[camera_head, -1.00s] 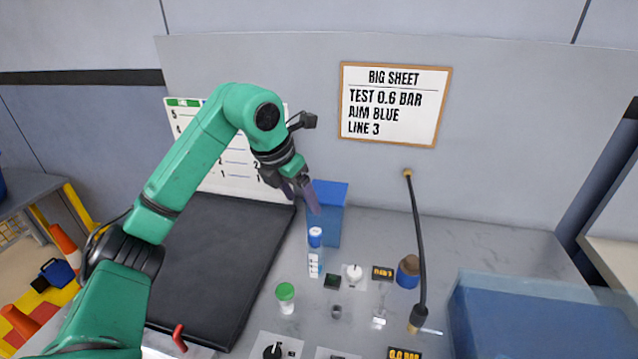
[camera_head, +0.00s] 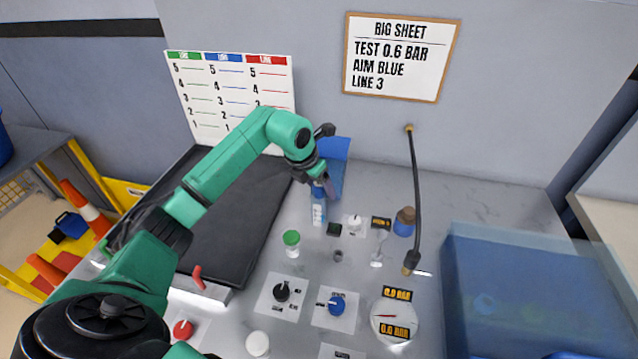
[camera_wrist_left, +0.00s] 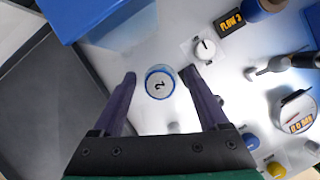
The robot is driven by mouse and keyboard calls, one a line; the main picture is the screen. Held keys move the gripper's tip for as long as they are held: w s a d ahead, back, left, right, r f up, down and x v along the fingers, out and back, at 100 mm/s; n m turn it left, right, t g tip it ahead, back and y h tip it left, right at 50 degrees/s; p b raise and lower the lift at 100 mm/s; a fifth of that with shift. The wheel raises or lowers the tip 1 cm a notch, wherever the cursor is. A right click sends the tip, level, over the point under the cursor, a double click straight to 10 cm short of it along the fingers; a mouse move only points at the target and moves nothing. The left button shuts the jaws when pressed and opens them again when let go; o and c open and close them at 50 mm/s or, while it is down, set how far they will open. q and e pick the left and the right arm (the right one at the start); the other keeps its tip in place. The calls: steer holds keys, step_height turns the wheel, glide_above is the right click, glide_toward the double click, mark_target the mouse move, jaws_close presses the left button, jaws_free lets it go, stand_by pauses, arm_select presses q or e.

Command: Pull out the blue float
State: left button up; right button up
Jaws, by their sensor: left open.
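A slim white-and-blue container (camera_head: 319,212) stands upright on the grey bench, with marks on its side. In the left wrist view its round pale top with a blue rim and a dark "2" (camera_wrist_left: 160,84) shows between the fingers. I cannot tell for sure which part is the blue float. My left gripper (camera_head: 326,189) is open just above the container, and it also shows in the left wrist view (camera_wrist_left: 159,78), one finger on each side of the top. The fingers do not visibly grip anything. My right gripper is not in view.
A blue box (camera_head: 337,160) stands close behind the container. A green-capped jar (camera_head: 292,244), a white knob (camera_head: 355,225) and a brown-and-blue bottle (camera_head: 404,222) are nearby. A dark mat (camera_head: 235,225) lies left. A large translucent blue bin (camera_head: 530,290) fills the right.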

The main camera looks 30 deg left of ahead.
arm_select(q)
jaws_close()
steer(key=c, duration=0.9)
jaws_free()
steer(key=shift+c, duration=1.2)
steer(key=shift+r, duration=0.1)
steer(key=shift+w+r, duration=0.1)
steer(key=shift+r, duration=0.1)
steer(key=shift+r+p, duration=0.7)
steer(key=shift+p, duration=0.05)
steer(key=shift+r+p, duration=1.2)
steer(key=shift+r, duration=0.6)
